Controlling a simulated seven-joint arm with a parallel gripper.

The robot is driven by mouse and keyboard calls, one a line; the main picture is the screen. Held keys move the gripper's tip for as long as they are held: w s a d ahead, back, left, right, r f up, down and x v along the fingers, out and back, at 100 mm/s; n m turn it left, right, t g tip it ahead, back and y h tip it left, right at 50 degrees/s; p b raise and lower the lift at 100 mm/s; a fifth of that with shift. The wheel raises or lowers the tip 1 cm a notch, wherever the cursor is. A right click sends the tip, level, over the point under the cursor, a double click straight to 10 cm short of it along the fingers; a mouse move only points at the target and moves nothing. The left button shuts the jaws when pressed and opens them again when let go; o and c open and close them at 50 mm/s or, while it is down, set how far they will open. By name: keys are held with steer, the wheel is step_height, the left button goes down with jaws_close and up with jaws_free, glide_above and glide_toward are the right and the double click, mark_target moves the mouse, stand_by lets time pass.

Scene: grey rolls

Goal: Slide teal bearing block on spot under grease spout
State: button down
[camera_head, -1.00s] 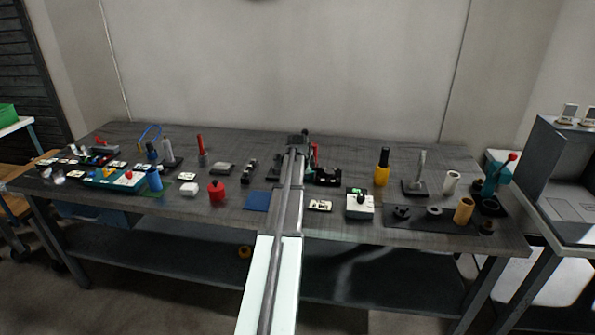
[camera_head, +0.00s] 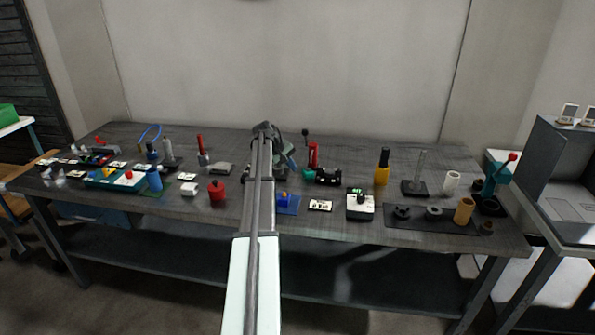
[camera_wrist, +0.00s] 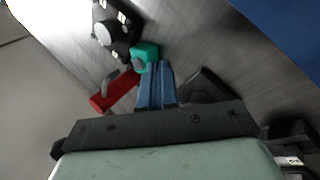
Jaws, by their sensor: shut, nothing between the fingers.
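The teal bearing block (camera_head: 308,174) sits on the bench beside the foot of the red grease dispenser (camera_head: 313,155), left of a black fixture (camera_head: 328,176). In the wrist view the teal block (camera_wrist: 146,56) lies just beyond my fingertips, with the red dispenser (camera_wrist: 113,92) to their left. My gripper (camera_head: 292,164) is shut and empty, low near the block; its blue fingers (camera_wrist: 155,68) are together. I cannot tell whether they touch the block. The marked spot and the spout's exact tip cannot be made out.
A blue mat (camera_head: 290,210) with a small blue object lies in front. A label card (camera_head: 320,205) and a white box (camera_head: 360,205) stand to its right. A yellow bottle (camera_head: 382,168) stands further right.

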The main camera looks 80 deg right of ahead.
mark_target(306, 172)
steer(key=w+d+r+n+g+y, duration=0.1)
steer(key=w+n+g, duration=0.1)
steer(key=n, duration=0.5)
steer(key=w+d+r+n+g, duration=0.1)
steer(key=w+r+n, duration=0.15)
steer(key=n, duration=0.45)
steer(key=x, duration=1)
steer(key=shift+w+f, duration=0.2)
steer(key=shift+f, duration=0.2)
steer(key=shift+s+d, duration=0.25)
steer(key=shift+s, duration=0.55)
steer(key=shift+r, duration=0.1)
steer(key=v, duration=1)
steer(key=shift+w, duration=0.3)
